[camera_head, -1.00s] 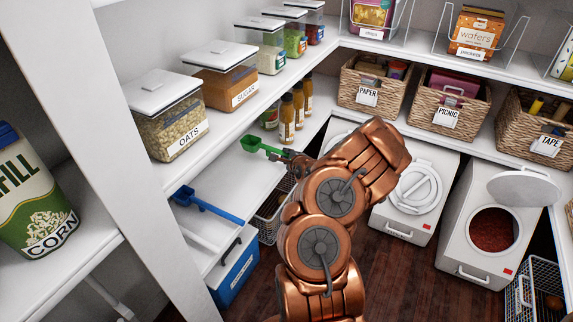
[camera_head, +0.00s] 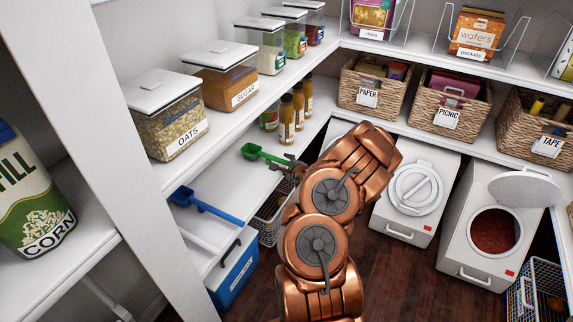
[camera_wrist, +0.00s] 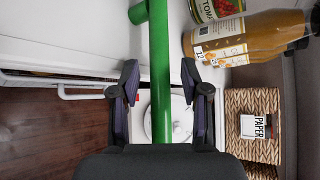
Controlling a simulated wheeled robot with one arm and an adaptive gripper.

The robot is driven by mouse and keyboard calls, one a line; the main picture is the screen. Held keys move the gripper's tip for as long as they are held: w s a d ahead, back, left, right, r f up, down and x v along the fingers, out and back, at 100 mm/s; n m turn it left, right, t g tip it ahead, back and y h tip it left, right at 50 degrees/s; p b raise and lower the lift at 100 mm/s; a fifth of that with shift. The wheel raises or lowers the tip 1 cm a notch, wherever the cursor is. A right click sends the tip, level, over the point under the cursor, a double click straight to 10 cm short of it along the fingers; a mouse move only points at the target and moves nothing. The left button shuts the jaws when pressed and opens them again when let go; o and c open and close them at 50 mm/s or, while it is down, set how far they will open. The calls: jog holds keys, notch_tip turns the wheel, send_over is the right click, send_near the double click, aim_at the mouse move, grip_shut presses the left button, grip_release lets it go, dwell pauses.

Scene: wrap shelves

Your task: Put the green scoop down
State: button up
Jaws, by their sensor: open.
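The green scoop (camera_head: 264,155) lies on the white lower shelf in the head view, its bowl to the left and its handle toward my gripper. My gripper (camera_head: 291,164) is at the handle end, near the shelf's front edge. In the wrist view the green handle (camera_wrist: 160,60) runs between the two dark fingers of my gripper (camera_wrist: 160,75). The fingers are open, with a gap on both sides of the handle. Most of the scoop's bowl is outside the wrist view.
A blue scoop (camera_head: 207,206) lies on the same shelf, nearer. Bottles with orange contents (camera_head: 287,119) and cans (camera_head: 269,118) stand just behind the green scoop. The wicker PAPER basket (camera_head: 372,84) is on the shelf to the right. Bare shelf (camera_head: 225,180) lies between the scoops.

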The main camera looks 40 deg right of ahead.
jog(key=p+v, duration=0.3)
jog(key=v, duration=0.9)
dwell(0.5)
jog(key=shift+a+r, duration=0.1)
dwell(0.4)
